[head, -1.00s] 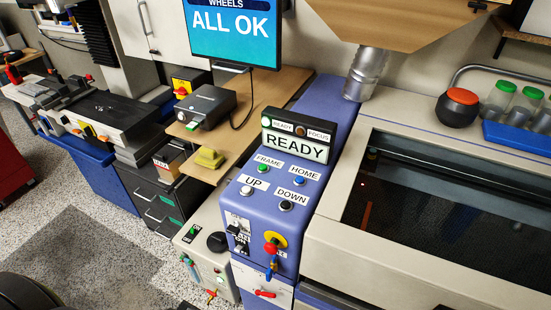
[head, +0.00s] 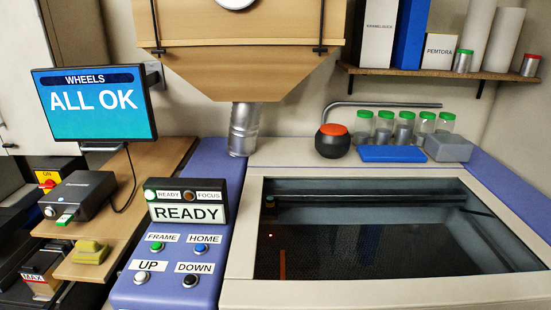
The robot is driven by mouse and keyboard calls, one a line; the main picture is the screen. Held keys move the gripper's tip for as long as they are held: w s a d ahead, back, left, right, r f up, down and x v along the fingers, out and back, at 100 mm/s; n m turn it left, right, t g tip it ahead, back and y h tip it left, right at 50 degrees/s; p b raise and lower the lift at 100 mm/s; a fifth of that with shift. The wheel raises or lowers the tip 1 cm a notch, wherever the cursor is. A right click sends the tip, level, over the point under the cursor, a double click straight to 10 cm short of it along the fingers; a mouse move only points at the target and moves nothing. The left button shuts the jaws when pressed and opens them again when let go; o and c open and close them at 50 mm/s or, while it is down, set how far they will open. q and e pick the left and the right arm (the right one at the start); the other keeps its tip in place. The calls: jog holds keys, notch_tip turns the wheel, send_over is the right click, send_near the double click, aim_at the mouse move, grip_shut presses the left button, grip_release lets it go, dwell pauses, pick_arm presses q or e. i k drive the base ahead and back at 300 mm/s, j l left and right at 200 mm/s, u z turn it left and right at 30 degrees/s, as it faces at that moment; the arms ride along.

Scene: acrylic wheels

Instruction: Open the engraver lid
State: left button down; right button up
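The engraver lid (head: 400,292) is a beige frame around a large dark window (head: 385,235). It lies shut on the engraver at the right of the head view. A honeycomb-like dark bed and a small red dot show through the window. The engraver's purple control panel (head: 215,275) stands left of the lid, with a display (head: 186,213) reading READY and buttons marked FRAME, HOME, UP and DOWN. The lid's front edge runs along the bottom of the picture, and no handle shows. Neither of my grippers is in view.
A black pot with an orange top (head: 333,142), several green-lidded jars (head: 404,128), a blue tray (head: 393,154) and a grey box (head: 448,148) stand behind the lid. A metal duct (head: 243,130) and wooden hood (head: 235,60) hang above. A monitor (head: 95,108) reads ALL OK.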

aim_at(529, 290)
jog(key=k+z, duration=0.2)
jog(key=z, duration=0.95)
